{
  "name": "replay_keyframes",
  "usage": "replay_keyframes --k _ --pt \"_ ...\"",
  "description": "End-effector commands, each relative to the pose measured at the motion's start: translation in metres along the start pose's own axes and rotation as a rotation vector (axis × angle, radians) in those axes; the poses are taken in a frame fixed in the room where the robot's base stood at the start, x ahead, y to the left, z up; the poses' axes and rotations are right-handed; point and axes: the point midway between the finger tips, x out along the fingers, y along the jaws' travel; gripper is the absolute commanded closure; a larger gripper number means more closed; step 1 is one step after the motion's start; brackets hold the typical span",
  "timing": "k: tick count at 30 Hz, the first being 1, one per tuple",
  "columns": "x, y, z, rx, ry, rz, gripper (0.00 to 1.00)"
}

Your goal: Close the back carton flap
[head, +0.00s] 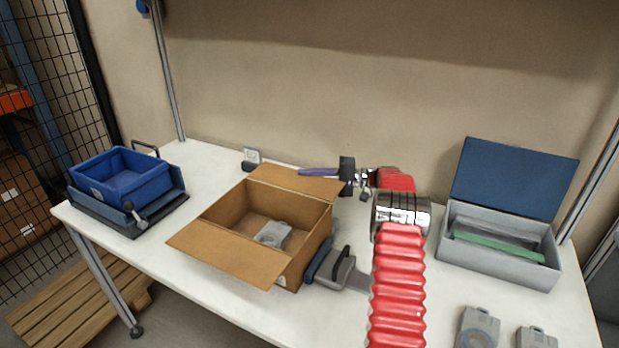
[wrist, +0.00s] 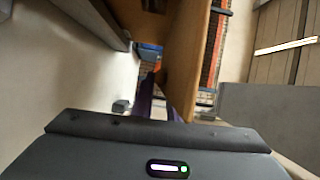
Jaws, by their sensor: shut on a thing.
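The brown carton (head: 227,212) stands open on the white table. Its back flap (head: 290,181) leans up and outward at the rear; its front flap (head: 228,256) hangs outward towards me. A grey part (head: 272,235) lies inside. My gripper (head: 312,172) reaches in from the right, its purple fingers along the back flap's far edge. In the wrist view, brown cardboard (wrist: 186,50) runs down to the purple fingers (wrist: 162,105), which are shut on the back flap. The contact itself is partly hidden.
A dark tape dispenser (head: 335,268) stands close against the carton's right side. A blue bin (head: 122,178) is at left. A grey box (head: 490,262) with a raised blue lid is at right. Grey parts (head: 478,330) lie front right. The table front-left of centre is clear.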

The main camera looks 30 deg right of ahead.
Motion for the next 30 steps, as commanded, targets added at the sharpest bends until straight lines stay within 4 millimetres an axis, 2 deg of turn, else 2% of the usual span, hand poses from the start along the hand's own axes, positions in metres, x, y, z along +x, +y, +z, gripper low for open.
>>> replay_keyframes --k 10,11,30 --pt "0.001 0.006 0.002 0.008 -0.004 0.004 1.00" --pt "-0.005 0.009 -0.004 0.006 -0.004 0.005 1.00" --pt "0.008 0.006 0.003 -0.006 -0.013 0.012 1.00"
